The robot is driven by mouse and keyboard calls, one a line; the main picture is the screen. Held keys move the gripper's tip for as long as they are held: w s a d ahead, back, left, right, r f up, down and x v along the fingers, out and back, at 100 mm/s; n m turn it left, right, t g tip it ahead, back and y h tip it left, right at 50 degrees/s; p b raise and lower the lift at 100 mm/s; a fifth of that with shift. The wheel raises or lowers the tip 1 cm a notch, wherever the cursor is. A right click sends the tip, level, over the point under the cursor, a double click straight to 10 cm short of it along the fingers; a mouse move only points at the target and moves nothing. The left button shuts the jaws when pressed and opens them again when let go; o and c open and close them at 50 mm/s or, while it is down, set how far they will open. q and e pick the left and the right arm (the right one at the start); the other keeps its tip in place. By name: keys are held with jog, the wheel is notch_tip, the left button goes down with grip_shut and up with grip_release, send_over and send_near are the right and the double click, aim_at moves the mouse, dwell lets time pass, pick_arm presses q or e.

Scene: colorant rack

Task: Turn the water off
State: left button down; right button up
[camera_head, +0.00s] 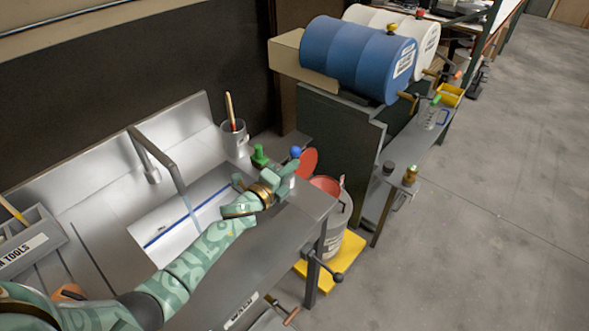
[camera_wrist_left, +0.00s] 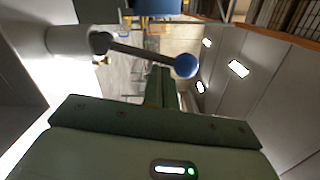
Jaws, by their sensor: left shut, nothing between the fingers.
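The steel tap (camera_head: 166,160) arches over the sink basin (camera_head: 165,245). A faint bluish stream of water (camera_head: 191,212) falls from its spout. A lever with a blue ball knob (camera_head: 295,152) stands at the right end of the sink. In the left wrist view the blue ball (camera_wrist_left: 186,66) sits on a dark rod coming from a pale round body (camera_wrist_left: 75,42). My left gripper (camera_head: 291,168) is shut and empty, close beside the blue knob; its fingers (camera_wrist_left: 165,88) also show in the wrist view. Whether they touch the lever cannot be told. My right gripper is not in view.
A metal cup with brushes (camera_head: 233,139) and a green-topped item (camera_head: 259,156) stand behind my gripper. A tool tray (camera_head: 28,240) is at the left. A drum with a red lid (camera_head: 330,185) stands right of the sink. A blue barrel (camera_head: 345,55) rests on a rack.

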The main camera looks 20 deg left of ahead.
pick_arm(q)
jog(key=a+n, duration=0.1)
jog(key=a+n+p, duration=0.1)
jog(key=n, duration=0.1)
jog(key=w+a+n, duration=0.1)
jog(key=shift+w+a+r, duration=0.1)
jog(key=shift+a+r, duration=0.05)
jog(key=shift+r, duration=0.25)
dwell(0.6)
